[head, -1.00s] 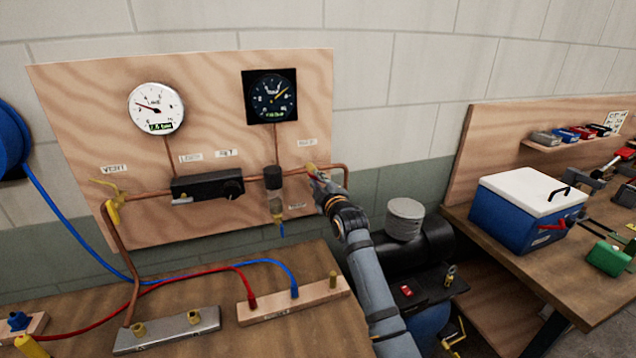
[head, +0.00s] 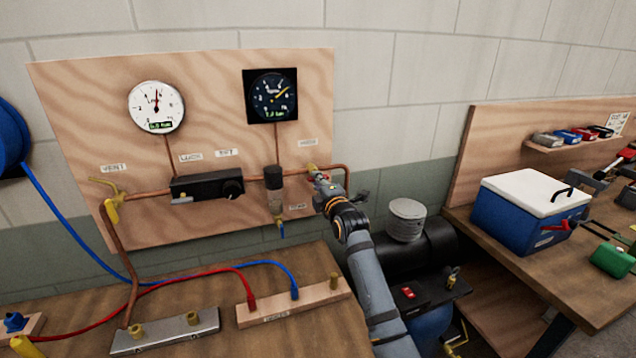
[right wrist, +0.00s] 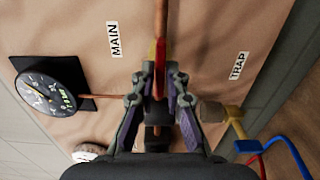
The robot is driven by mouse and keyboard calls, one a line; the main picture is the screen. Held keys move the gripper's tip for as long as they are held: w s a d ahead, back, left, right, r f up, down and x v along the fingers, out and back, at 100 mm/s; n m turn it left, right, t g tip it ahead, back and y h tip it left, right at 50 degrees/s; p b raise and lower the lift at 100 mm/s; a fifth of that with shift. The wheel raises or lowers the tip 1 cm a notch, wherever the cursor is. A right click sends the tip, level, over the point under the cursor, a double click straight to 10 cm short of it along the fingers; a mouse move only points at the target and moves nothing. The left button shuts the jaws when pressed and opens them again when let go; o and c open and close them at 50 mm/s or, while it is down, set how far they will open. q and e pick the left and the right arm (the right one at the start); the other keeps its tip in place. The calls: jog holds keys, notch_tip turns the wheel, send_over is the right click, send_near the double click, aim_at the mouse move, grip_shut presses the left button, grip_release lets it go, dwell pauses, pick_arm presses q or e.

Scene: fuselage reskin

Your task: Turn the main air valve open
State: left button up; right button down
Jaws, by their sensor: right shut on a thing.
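The main air valve (head: 312,169) sits on the copper pipe at the right of the plywood panel, under the MAIN label (right wrist: 114,40). Its red handle (right wrist: 159,54) shows in the right wrist view with a yellow part beside it. My right gripper (head: 322,179) is at the valve, and in the right wrist view my right gripper (right wrist: 157,88) has its fingers closed around the handle. The fingers hide part of the handle and valve body. The white round gauge (head: 156,107) has its needle pointing nearly straight up. My left gripper is not in view.
The panel also carries a dark gauge (head: 271,96), a black regulator box (head: 207,185), a filter bowl (head: 274,190) and a yellow vent valve (head: 107,187). A blue cooler (head: 525,215) is on the right bench.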

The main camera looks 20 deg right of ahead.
jog(key=shift+f, duration=0.1)
dwell(0.3)
jog(key=c, duration=1.4)
grip_release()
jog(key=shift+c, duration=0.2)
jog(key=s, duration=1.2)
jog(key=shift+d, duration=0.2)
